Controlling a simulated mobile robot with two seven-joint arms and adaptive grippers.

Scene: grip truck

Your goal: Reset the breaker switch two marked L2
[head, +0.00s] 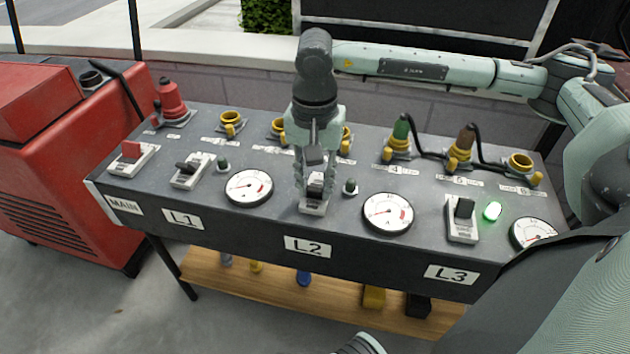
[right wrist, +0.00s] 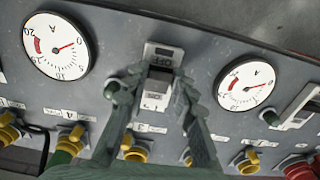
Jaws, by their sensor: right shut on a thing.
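The breaker panel (head: 250,215) is a dark grey sloped board with labels MAIN, L1, L2 and L3 along its front. The L2 breaker switch (head: 313,206) sits above the L2 label (head: 307,247), its lever mostly hidden by my right gripper (head: 314,185). In the right wrist view the L2 switch (right wrist: 163,55) shows an OFF marking, and my right gripper's fingers (right wrist: 158,85) are on either side of its dark lever (right wrist: 160,78), shut on it. The lamp beside L2 (head: 350,187) is dark. My left gripper is not in view.
The L3 switch (head: 463,218) has a lit green lamp (head: 492,211) beside it. The L1 switch (head: 192,170) has a dark lamp (head: 223,164). Gauges (head: 388,212) and yellow-capped sockets (head: 230,123) surround the switches. A red machine (head: 60,170) stands left of the panel.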

